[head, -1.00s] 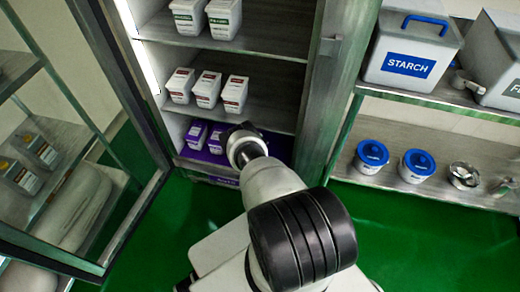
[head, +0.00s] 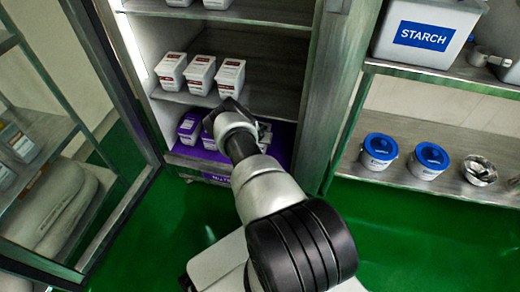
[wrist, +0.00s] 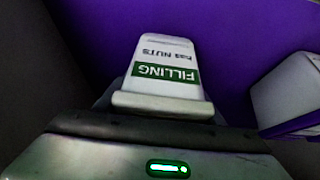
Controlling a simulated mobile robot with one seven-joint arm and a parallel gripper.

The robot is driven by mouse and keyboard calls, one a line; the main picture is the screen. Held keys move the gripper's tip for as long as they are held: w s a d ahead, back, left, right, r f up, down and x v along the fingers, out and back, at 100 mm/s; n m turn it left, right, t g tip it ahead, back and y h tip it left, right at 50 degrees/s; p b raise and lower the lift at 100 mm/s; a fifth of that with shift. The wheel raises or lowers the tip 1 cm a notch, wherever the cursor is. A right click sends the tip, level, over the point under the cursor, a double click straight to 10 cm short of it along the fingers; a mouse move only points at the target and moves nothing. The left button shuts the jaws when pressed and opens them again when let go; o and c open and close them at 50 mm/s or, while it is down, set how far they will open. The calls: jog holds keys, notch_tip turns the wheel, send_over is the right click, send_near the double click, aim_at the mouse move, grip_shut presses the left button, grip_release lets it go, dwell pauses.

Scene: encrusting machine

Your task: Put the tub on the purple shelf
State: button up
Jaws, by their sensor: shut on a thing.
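My gripper (head: 230,112) reaches into the open cabinet at its lowest visible shelf, the purple shelf (head: 282,142). In the wrist view my gripper (wrist: 160,118) is shut on a white tub (wrist: 165,55) with a green label reading "FILLING has NUTS". The purple surface (wrist: 240,40) fills much of the background around that tub. In the head view the held tub is mostly hidden behind my gripper. I cannot tell whether it touches the shelf. Tubs with purple labels (head: 189,127) stand on the shelf left of my gripper. A white tub (wrist: 290,92) is close by at right in the wrist view.
Red-labelled tubs (head: 201,75) stand on the shelf above. The open glass door (head: 90,140) is at left and the cabinet's side post (head: 325,90) at right. A side rack holds a starch bin (head: 425,35) and blue-lidded tubs (head: 379,150).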

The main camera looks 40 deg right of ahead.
jog(key=shift+f, duration=0.6)
jog(key=shift+f, duration=0.1)
jog(key=o, duration=1.8)
jog(key=shift+f, duration=0.15)
jog(key=shift+s+r, duration=0.1)
jog(key=shift+r, duration=0.3)
jog(key=p+v, duration=1)
jog(key=shift+s+a+r+p, duration=0.15)
jog(key=shift+r+p, duration=0.1)
jog(key=shift+p, duration=0.15)
jog(key=shift+s+a+r, duration=0.2)
jog(key=shift+a+r, duration=0.1)
jog(key=shift+r, duration=0.05)
